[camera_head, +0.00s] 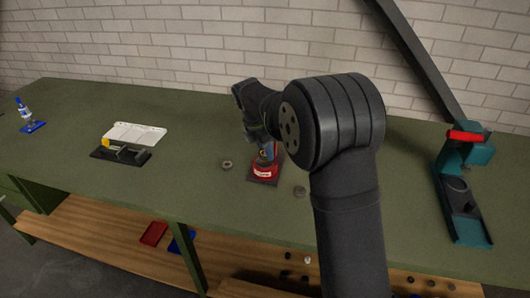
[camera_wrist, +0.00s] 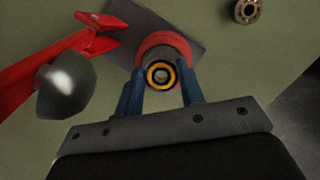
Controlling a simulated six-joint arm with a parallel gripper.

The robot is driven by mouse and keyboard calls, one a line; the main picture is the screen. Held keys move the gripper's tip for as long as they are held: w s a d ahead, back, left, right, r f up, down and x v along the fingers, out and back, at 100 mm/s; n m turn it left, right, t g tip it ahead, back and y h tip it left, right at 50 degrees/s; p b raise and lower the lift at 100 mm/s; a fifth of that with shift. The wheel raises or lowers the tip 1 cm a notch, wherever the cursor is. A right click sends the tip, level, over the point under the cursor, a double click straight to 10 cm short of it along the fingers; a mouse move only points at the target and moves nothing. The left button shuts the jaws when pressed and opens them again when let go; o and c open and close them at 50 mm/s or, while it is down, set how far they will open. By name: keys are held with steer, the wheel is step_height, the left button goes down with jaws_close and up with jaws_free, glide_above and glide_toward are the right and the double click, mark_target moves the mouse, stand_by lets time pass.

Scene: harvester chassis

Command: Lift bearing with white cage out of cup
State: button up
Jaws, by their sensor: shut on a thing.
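A red cup (camera_head: 264,171) with a white label stands on a dark plate (camera_head: 259,181) near the middle of the bench. In the wrist view its red rim (camera_wrist: 163,43) curves around the far side of my fingertips. My gripper (camera_wrist: 161,77) has blue fingers, shut on a small round bearing (camera_wrist: 160,75) with an orange-yellow ring and a dark and grey centre. A white cage cannot be made out on it. The bearing is at the cup; whether it is still inside is unclear. In the head view my gripper (camera_head: 267,150) is above the cup, partly hidden by my arm.
One loose bearing (camera_head: 227,165) lies left of the plate, another round part (camera_head: 299,191) right of it. A red lever-like part with a grey knob (camera_wrist: 66,88) is close left of my fingers. A teal press (camera_head: 465,190) stands right; a white tray (camera_head: 135,134) stands left.

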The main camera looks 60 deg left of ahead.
steer(key=shift+w+v, duration=0.2)
steer(key=shift+v, duration=0.6)
steer(key=shift+w+v, duration=0.2)
steer(key=shift+v, duration=0.6)
steer(key=shift+w+v, duration=0.2)
steer(key=shift+v, duration=0.6)
steer(key=shift+r, duration=0.1)
steer(key=shift+d, duration=0.1)
